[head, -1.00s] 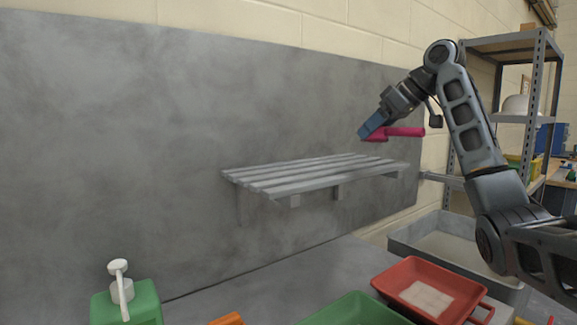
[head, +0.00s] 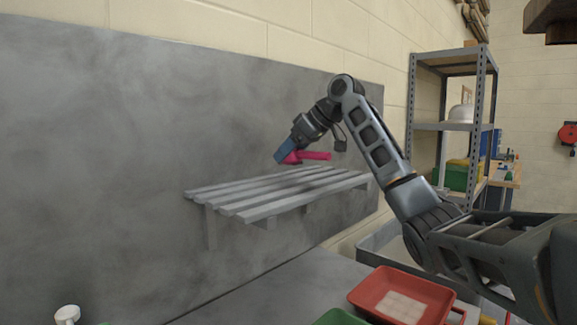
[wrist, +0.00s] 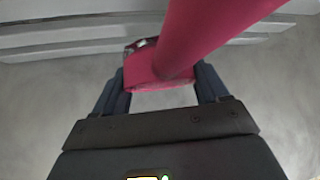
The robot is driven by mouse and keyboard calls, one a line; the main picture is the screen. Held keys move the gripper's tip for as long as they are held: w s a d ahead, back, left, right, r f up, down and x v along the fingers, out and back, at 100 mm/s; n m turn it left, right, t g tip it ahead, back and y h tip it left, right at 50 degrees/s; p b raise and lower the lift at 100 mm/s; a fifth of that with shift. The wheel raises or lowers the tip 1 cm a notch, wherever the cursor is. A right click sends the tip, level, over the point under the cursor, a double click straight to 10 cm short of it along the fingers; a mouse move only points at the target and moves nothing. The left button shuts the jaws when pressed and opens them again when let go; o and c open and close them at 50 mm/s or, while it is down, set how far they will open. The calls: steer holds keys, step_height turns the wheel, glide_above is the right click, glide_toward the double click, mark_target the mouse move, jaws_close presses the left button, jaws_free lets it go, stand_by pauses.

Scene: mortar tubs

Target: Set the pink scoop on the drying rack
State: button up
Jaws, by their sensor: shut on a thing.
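The pink scoop (head: 316,156) is held in the air just above the drying rack. My gripper (head: 284,154) is shut on it, and its handle points right in the head view. In the wrist view the scoop (wrist: 205,40) fills the space between my fingers (wrist: 160,90), and part of it runs out of the top of the picture. The drying rack (head: 240,206) is a grey slatted shelf fixed to the grey wall panel. Its slats look bare. A gap seems to show between scoop and slats.
A red tub (head: 368,293) with a pale patch inside stands on the grey counter (head: 280,285) below. A green tub (head: 340,318) and a white pump top (head: 67,315) show at the bottom edge. A metal shelf unit (head: 412,110) stands right, behind my arm.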

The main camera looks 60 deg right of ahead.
mark_target(289, 180)
steer(key=shift+w+f, duration=0.3)
steer(key=shift+f, duration=0.05)
steer(key=shift+f+p, duration=0.3)
steer(key=shift+f, duration=1.55)
steer(key=shift+f, duration=0.15)
steer(key=o, duration=1.1)
steer(key=shift+r, duration=0.25)
steer(key=b+v, duration=0.1)
steer(key=v, duration=1.1)
steer(key=shift+a+f, duration=0.1)
